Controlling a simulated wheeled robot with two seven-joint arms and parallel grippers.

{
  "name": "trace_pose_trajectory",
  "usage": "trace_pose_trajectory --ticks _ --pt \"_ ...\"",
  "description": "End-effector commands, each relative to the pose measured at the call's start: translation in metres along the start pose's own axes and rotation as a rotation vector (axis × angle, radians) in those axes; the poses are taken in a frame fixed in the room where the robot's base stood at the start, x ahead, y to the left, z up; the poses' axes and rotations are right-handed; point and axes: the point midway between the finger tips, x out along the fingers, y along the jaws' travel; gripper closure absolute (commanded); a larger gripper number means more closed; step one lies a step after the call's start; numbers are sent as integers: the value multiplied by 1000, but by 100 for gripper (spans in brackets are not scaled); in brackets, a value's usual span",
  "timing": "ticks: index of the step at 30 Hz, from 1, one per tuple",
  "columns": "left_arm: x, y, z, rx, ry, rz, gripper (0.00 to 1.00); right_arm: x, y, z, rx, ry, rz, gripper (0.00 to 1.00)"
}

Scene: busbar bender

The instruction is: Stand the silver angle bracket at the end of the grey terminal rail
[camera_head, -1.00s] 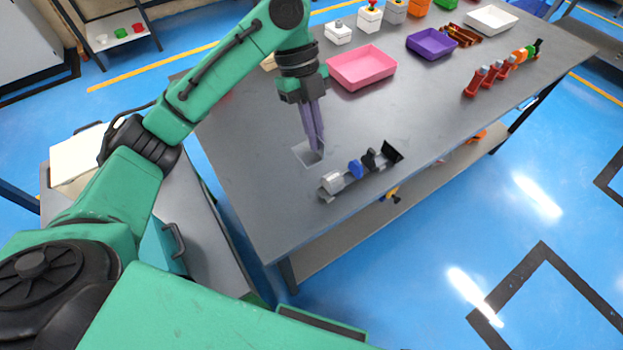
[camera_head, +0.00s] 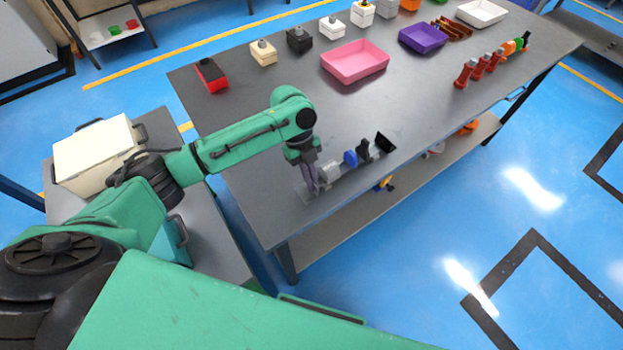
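My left gripper (camera_head: 311,182) points down at the left end of the terminal rail. It is shut on the silver angle bracket (camera_head: 304,194), a thin grey plate partly hidden by the fingers. The bracket is low over the table beside the rail's left end; I cannot tell whether it touches the table or the rail. The rail carries a grey block (camera_head: 330,170), a blue piece (camera_head: 350,158) and black pieces (camera_head: 364,150), with a black plate (camera_head: 384,142) at its right end. The rail itself is mostly hidden under them. My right gripper is not in view.
The grey table (camera_head: 270,215) is clear left of the rail. Behind stand a pink tray (camera_head: 355,65), a purple tray (camera_head: 422,40), a white tray (camera_head: 482,14) and a red-black box (camera_head: 211,76). Red parts (camera_head: 466,73) stand in a row at the right.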

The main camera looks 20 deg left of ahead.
Motion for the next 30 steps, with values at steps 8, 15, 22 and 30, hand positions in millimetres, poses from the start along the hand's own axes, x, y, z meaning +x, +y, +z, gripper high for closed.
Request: trace_pose_trajectory --ticks 8,15,22,30 --pt "1 0 0 -1 0 0 84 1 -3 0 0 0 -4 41" --pt "-22 -1 2 -1 -3 -5 84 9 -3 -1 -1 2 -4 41" --pt "-85 -1 2 -1 -1 -5 84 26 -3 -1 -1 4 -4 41" --pt "-121 0 0 -1 2 -1 84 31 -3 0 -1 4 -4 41"
